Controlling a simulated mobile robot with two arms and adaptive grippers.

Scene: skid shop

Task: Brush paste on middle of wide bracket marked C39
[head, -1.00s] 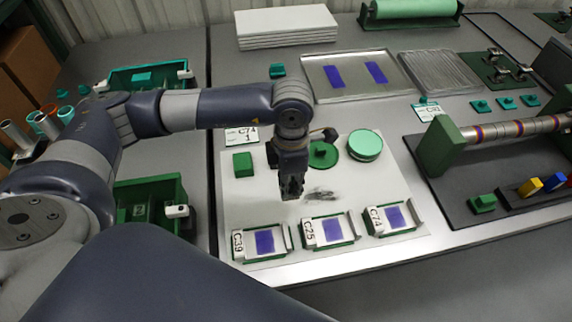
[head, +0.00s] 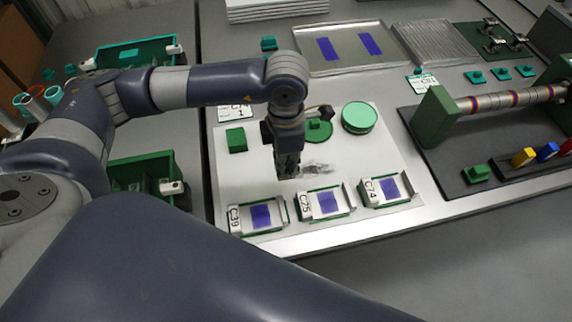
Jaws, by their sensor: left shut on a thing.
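The bracket marked C39 (head: 278,212) is the leftmost of three green brackets at the front of a pale mat. Its label is on its left, and a purple patch (head: 261,216) lies at its middle. My left gripper (head: 288,172) hangs above the mat, pointing down, behind C39 and slightly right of it. It is shut on a slim thing, seemingly a brush, mostly hidden by the fingers. A dark piece with a brownish end sticks out at its right. I see no contact with C39. My right gripper is not in view.
Two other labelled brackets (head: 349,196) (head: 409,190) stand right of C39. A grey smear (head: 317,167) marks the mat. A roller stand (head: 434,116) is at right.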

